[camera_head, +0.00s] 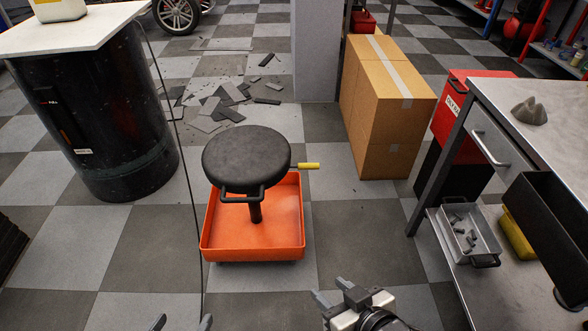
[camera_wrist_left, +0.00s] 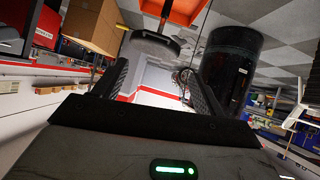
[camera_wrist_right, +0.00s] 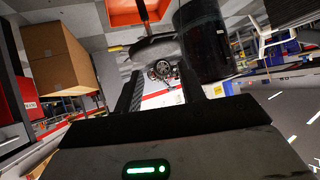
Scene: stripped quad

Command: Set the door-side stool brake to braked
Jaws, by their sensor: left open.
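A stool with a round black seat (camera_head: 246,158) stands upright on the checkered floor. Its post rises from an orange tray base (camera_head: 253,240). A lever with a yellow grip (camera_head: 308,166) sticks out to the right under the seat, and a black loop handle (camera_head: 242,197) faces me. I cannot tell which part is the brake or how it is set. My left gripper (camera_head: 182,323) is open and empty at the bottom edge. My right gripper (camera_head: 333,292) is open and empty, nearer than the stool and right of it. The seat also shows in the right wrist view (camera_wrist_right: 155,48). Neither gripper touches the stool.
A black drum (camera_head: 95,120) under a white top stands left, with a thin cable hanging beside it. A cardboard box (camera_head: 385,110) stands behind right, and a metal workbench (camera_head: 540,150) is at the right. Flat dark scraps (camera_head: 225,100) lie behind the stool. Floor before it is clear.

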